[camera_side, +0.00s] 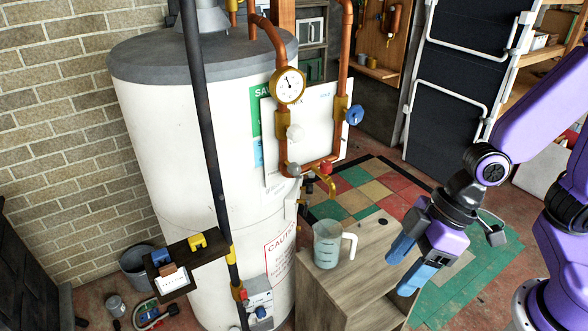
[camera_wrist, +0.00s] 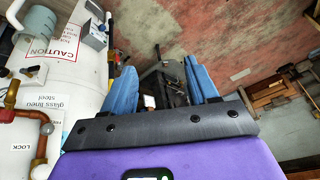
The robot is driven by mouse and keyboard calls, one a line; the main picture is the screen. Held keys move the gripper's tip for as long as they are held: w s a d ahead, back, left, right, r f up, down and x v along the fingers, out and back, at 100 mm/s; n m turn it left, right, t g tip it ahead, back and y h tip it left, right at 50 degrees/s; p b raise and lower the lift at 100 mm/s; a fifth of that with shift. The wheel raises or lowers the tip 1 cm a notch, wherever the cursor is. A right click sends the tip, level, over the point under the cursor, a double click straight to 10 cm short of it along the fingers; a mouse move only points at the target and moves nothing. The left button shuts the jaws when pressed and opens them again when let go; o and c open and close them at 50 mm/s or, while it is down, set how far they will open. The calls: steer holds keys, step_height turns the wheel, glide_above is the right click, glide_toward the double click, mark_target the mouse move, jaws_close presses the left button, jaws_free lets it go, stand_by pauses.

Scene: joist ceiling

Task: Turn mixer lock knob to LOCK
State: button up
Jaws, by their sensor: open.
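A white panel (camera_side: 318,112) stands in front of the water heater and carries copper pipework. A pale round knob (camera_side: 295,132) sits on the left pipe below the gauge; a blue knob (camera_side: 354,115) is on the right pipe. A grey knob (camera_side: 294,169) and a red knob (camera_side: 326,167) are lower. I cannot tell for certain which is the mixer lock knob. In the wrist view, a LOCK label (camera_wrist: 21,147) shows at the lower left, near a pale knob (camera_wrist: 42,171). My gripper (camera_side: 406,266) is open and empty, right of and below the pipework, apart from every knob.
A measuring jug (camera_side: 328,246) stands on the wooden cabinet (camera_side: 372,240), left of my gripper. A dark upright pipe (camera_side: 208,130) crosses in front of the heater (camera_side: 165,120). A black panel with white rails (camera_side: 455,85) stands behind. Floor is open right of the cabinet.

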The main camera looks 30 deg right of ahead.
steer(key=w+a+f+m+t+y, duration=0.1)
steer(key=w+a+f+m+t, duration=0.15)
steer(key=w+a, duration=0.35)
steer(key=m+t+h, duration=0.2)
steer(key=t+h, duration=0.4)
steer(key=t, duration=0.8)
glide_toward(297, 171)
steer(key=shift+n, duration=0.25)
steer(key=w, duration=1.1)
steer(key=shift+w+f, duration=0.1)
steer(key=shift+w, duration=0.15)
steer(key=c, duration=1)
steer(key=shift+c, duration=0.2)
